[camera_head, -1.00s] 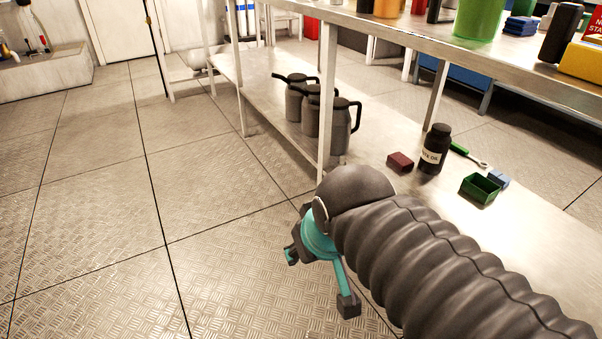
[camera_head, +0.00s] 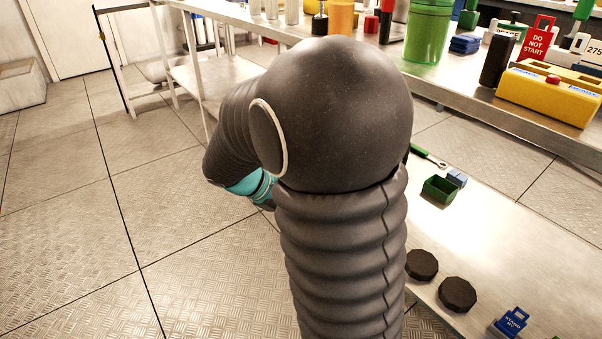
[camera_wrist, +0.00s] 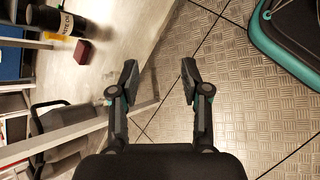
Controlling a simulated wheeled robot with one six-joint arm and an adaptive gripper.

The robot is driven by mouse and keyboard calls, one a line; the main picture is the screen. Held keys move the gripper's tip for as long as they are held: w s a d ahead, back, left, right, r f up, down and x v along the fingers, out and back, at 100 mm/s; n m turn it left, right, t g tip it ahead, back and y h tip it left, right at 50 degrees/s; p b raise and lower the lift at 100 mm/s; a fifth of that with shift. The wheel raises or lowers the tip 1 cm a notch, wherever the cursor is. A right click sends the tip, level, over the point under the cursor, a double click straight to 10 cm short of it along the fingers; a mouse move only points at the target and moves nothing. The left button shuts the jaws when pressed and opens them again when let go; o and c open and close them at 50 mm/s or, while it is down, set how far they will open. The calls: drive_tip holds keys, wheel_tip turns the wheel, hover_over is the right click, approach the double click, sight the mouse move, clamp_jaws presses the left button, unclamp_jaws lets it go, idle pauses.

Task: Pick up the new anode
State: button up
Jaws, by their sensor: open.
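I cannot pick out the new anode for certain in either view. Pale metal cylinders (camera_head: 292,11) stand on the upper bench top at the back, but I cannot tell whether one is an anode. My gripper (camera_wrist: 159,82) is open and empty in the wrist view, its two fingers spread over the lower shelf's edge and the floor. In the head view my bulky arm hides the fingers.
In the wrist view a black bottle (camera_wrist: 66,21), a dark red block (camera_wrist: 83,52) and a grey jug (camera_wrist: 62,125) are at left. The lower shelf holds a green box (camera_head: 440,190) and black round caps (camera_head: 458,294). Floor (camera_head: 75,225) at left is clear.

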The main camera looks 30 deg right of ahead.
drive_tip(key=w+d+f+n+t+h+p, duration=0.2)
drive_tip(key=w+d+f+n+h+p, duration=0.15)
drive_tip(key=w+f+n+h, duration=0.35)
drive_tip(key=w+d+f+n+t+h+p, duration=0.2)
drive_tip(key=w+d+f+n, duration=0.25)
drive_tip(key=w+f, duration=0.45)
drive_tip(key=shift+n, duration=0.45)
drive_tip(key=d, duration=0.5)
drive_tip(key=w+d, duration=0.1)
drive_tip(key=d, duration=0.2)
drive_tip(key=shift+r, duration=0.15)
drive_tip(key=shift+w+d+f+p, duration=0.15)
drive_tip(key=shift+d+p, duration=0.05)
drive_tip(key=shift+d, duration=0.7)
drive_tip(key=shift+w+d+f+p, duration=0.1)
drive_tip(key=shift+d+p, duration=0.05)
drive_tip(key=shift+d, duration=0.75)
drive_tip(key=shift+w+d+f+p, duration=0.15)
drive_tip(key=shift+d+p, duration=0.05)
drive_tip(key=shift+d, duration=0.7)
clamp_jaws()
